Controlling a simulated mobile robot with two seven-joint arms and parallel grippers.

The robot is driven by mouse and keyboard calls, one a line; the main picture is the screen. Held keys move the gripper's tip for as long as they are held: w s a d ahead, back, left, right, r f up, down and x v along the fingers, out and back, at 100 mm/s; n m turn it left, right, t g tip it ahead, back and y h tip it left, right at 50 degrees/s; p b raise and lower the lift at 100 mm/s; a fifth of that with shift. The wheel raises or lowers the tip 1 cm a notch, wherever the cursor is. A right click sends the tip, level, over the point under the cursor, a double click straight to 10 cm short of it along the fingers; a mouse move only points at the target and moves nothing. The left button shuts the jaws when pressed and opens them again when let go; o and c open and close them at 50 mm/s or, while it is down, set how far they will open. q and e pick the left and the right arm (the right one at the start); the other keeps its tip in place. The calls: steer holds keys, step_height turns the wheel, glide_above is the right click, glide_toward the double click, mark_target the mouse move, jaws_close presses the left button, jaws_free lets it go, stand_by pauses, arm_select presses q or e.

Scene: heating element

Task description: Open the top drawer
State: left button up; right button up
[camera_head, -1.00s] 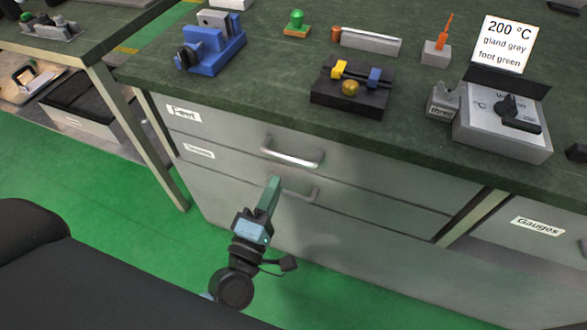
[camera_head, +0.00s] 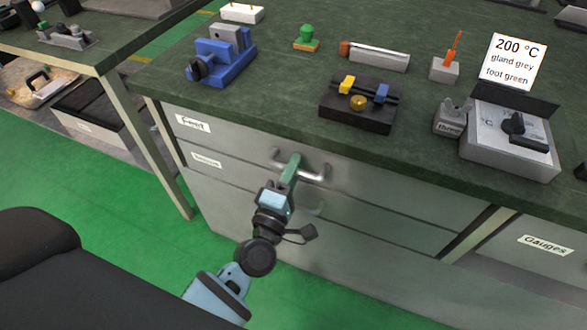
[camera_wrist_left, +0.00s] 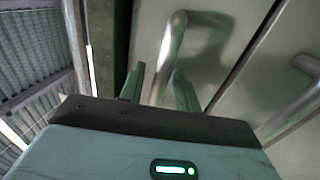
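The top drawer (camera_head: 235,143), labelled "Feet", is shut in the grey cabinet under the green worktop. Its metal bar handle (camera_head: 316,177) also shows in the left wrist view (camera_wrist_left: 176,42). My left gripper (camera_head: 292,165) is at this handle, its green fingers reaching the bar near its middle. In the left wrist view my left gripper (camera_wrist_left: 160,88) has its two fingers apart, one on each side of the bar, with narrow gaps visible. My right gripper is not in view.
A second drawer (camera_head: 225,172) with its own handle (camera_wrist_left: 300,108) lies just below. On the worktop stand a blue vise (camera_head: 222,62), a black fixture (camera_head: 358,110) and a grey control box (camera_head: 510,145). Green floor is clear at the left.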

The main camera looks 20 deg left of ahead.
arm_select(q)
steer(key=shift+c, duration=0.2)
jaws_close()
steer(key=s, duration=2.3)
steer(key=shift+s+a+p, duration=0.15)
steer(key=shift+a+p, duration=0.25)
steer(key=shift+p, duration=0.05)
steer(key=shift+o, duration=0.2)
jaws_free()
